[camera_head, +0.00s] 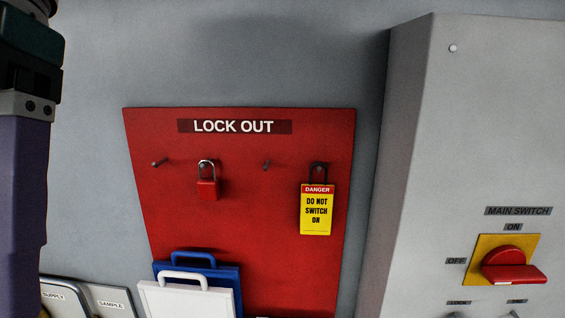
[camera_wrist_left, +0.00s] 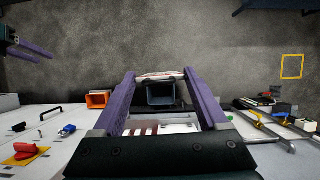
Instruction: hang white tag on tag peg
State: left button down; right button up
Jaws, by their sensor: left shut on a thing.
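In the left wrist view my left gripper (camera_wrist_left: 160,76) is shut on a thin white thing with red marks (camera_wrist_left: 166,75), seen nearly edge-on between the fingertips. It looks like the white tag; its face is hidden. In the head view the red LOCK OUT board (camera_head: 235,215) carries a bare left peg (camera_head: 158,163), a red padlock (camera_head: 207,189) on a peg, another bare peg (camera_head: 266,165) and a yellow DANGER tag (camera_head: 317,212). No label shows which is the tag peg. Purple fingers at the left wrist view's upper left look like my right gripper (camera_wrist_left: 38,56); their opening is unclear.
A white handled panel (camera_head: 185,300) and a blue one (camera_head: 220,274) stand before the board's lower part. A grey cabinet (camera_head: 430,150) with a red main switch (camera_head: 508,262) juts out at right. An orange bin (camera_wrist_left: 97,99) shows in the wrist view.

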pick_arm(q)
jog(key=shift+s+r, duration=0.2)
jog(key=shift+r, duration=0.25)
jog(key=shift+w+f, duration=0.1)
jog(key=shift+f, duration=0.15)
jog(key=w+d+f+n+t+b, duration=0.4)
jog(key=w+n+b, duration=0.3)
jog(key=n, duration=1)
jog(key=w+d+f+n+t+b, duration=0.5)
jog(key=w+n, duration=0.7)
jog(key=n, duration=0.6)
jog(key=shift+d+f+n+b, duration=0.3)
jog(key=shift+d+f+b, duration=0.6)
jog(key=shift+d+b, duration=0.3)
pick_arm(e)
notch_tip(320, 180, down, 14)
jog(key=shift+r, duration=0.15)
